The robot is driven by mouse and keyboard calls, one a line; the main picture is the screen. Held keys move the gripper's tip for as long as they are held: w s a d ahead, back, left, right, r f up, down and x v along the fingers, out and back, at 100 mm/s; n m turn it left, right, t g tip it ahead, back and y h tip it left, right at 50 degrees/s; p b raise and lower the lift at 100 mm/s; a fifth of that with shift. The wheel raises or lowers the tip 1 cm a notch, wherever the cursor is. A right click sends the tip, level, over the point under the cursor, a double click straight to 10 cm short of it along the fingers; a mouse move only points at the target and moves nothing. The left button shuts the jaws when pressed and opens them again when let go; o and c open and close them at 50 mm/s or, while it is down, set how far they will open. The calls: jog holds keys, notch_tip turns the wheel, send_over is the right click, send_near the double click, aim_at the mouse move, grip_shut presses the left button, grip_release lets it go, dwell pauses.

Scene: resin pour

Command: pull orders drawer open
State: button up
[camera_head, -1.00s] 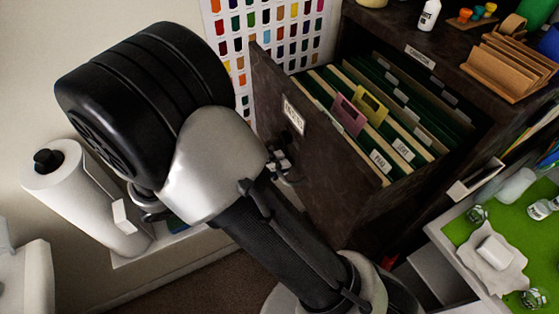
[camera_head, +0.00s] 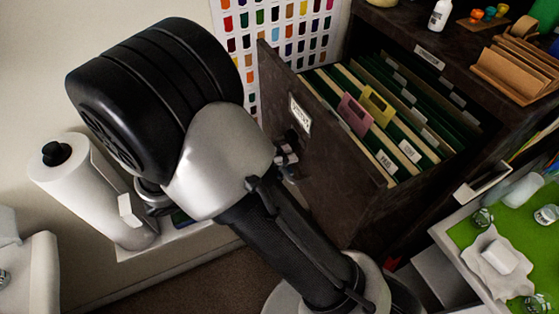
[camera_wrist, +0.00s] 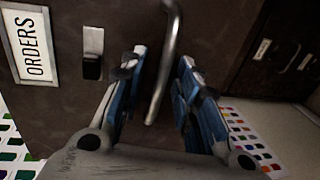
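The orders drawer (camera_head: 335,165) stands pulled out of the dark cabinet in the head view, with green hanging files and a pink and a yellow tab showing inside. Its front bears a white label (camera_head: 300,113), which reads ORDERS in the wrist view (camera_wrist: 30,45). My gripper (camera_head: 287,155) is at the drawer front, partly hidden by my arm. In the wrist view, its blue-padded fingers (camera_wrist: 160,72) are apart, one on each side of the metal handle (camera_wrist: 157,100). Gaps show between the pads and the handle, so it looks open around it.
A green-topped table (camera_head: 462,232) with small jars stands at the right. A paper roll (camera_head: 90,195) is at the left by the wall. The cabinet top (camera_head: 400,25) holds a bottle and wooden racks. A colour chart (camera_head: 280,35) hangs behind the drawer.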

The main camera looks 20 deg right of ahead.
jog(key=w+v, duration=0.1)
jog(key=v, duration=1.1)
jog(key=shift+s, duration=0.4)
jog(key=shift+a, duration=0.1)
